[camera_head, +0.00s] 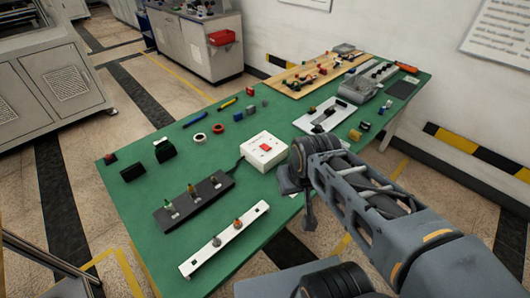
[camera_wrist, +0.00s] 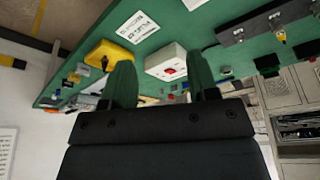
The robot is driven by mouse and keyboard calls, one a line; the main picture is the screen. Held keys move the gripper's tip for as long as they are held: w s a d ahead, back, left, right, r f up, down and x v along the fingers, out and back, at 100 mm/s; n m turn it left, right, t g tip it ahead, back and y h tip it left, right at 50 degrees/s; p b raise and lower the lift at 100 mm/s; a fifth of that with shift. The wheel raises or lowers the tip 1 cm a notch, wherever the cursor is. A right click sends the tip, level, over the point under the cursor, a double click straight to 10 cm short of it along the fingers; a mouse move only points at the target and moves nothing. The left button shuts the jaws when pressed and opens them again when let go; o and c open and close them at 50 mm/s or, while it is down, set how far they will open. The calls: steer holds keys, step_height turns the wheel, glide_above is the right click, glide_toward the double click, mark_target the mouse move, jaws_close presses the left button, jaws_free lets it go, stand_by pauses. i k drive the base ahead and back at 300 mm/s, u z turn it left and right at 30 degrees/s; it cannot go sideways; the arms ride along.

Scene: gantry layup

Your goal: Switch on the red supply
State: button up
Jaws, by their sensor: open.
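The red supply is a white box (camera_head: 262,158) with a red switch (camera_head: 266,147) on its top, near the middle of the green table. A dark cable leaves its left side. In the wrist view the white box (camera_wrist: 174,57) and its red switch (camera_wrist: 169,71) show beyond my fingers. My gripper (camera_wrist: 162,64) is open, with a gap between its two fingers and nothing held. In the head view my wrist is right of the box and apart from it; the fingertips are hard to make out there. Whether the switch is on cannot be told.
A black strip with several upright parts (camera_head: 194,204) and a white bar with two knobs (camera_head: 225,239) lie left and front of the box. A white plate (camera_head: 318,116) and a wooden board (camera_head: 296,75) lie farther back. The green table (camera_head: 120,190) has bare room at its left.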

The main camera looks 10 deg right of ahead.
mark_target(264, 147)
steer(key=k, duration=0.5)
steer(key=z, duration=0.9)
steer(key=i, duration=0.85)
steer(key=u, duration=2.15)
